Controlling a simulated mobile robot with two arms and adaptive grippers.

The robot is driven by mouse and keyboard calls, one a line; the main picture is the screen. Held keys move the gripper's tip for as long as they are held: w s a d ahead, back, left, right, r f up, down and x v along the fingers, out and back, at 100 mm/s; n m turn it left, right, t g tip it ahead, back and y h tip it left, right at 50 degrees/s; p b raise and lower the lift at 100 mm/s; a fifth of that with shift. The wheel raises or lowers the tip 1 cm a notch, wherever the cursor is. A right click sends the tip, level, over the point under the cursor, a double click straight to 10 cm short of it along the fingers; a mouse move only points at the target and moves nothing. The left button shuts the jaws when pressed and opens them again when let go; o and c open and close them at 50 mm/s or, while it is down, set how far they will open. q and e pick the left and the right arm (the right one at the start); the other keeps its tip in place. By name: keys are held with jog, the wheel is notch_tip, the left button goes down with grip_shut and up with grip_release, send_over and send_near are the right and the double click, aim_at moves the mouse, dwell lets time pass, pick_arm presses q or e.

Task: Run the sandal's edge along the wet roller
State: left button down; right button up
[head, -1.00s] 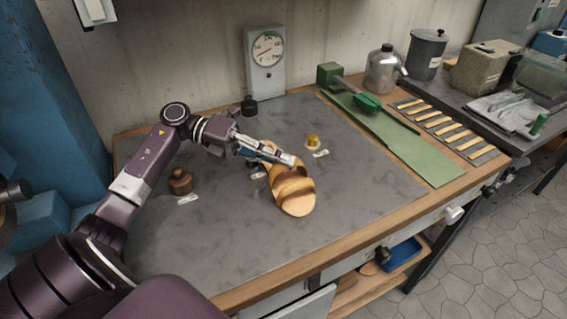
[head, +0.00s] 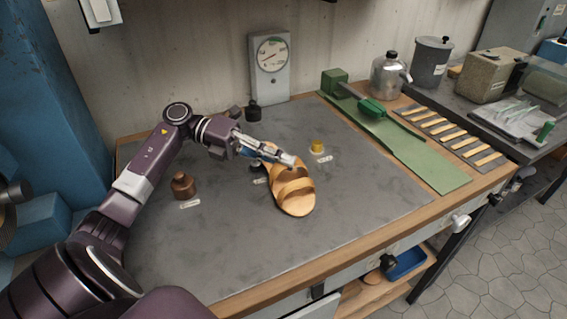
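The tan sandal (head: 296,199) with broad straps is over the middle of the grey bench mat, its rounded end toward the front edge. My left gripper (head: 288,160) reaches in from the left and appears shut on the sandal's far end. The fingertips partly hide that end, so the exact contact is not clear. I cannot tell whether the sandal touches the mat. I cannot make out a wet roller for certain. My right gripper is not in view.
A brown weight-like object (head: 183,185) stands left, a yellow one (head: 317,146) behind the sandal, and a black one (head: 252,110) by the dial gauge (head: 271,65). A green strip (head: 432,170) with a green-handled tool (head: 372,107) lies right. The front mat is clear.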

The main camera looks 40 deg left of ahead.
pick_arm(q)
jog(key=shift+w+a, duration=0.2)
jog(key=shift+a, duration=0.05)
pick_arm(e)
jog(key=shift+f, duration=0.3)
pick_arm(q)
jog(key=shift+r, duration=0.1)
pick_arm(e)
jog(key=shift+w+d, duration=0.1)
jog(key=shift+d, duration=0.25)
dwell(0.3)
pick_arm(q)
jog(key=shift+w+a+b, duration=0.1)
jog(key=shift+a+b, duration=0.15)
jog(key=shift+b, duration=0.2)
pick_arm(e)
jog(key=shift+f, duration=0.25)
pick_arm(q)
jog(key=shift+w+a+b, duration=0.3)
jog(key=shift+a+b, duration=0.1)
jog(key=shift+a, duration=0.05)
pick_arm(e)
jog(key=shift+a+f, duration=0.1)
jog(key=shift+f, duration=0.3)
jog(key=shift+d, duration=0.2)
pick_arm(q)
jog(key=shift+w+a, duration=0.1)
jog(key=shift+a, duration=0.05)
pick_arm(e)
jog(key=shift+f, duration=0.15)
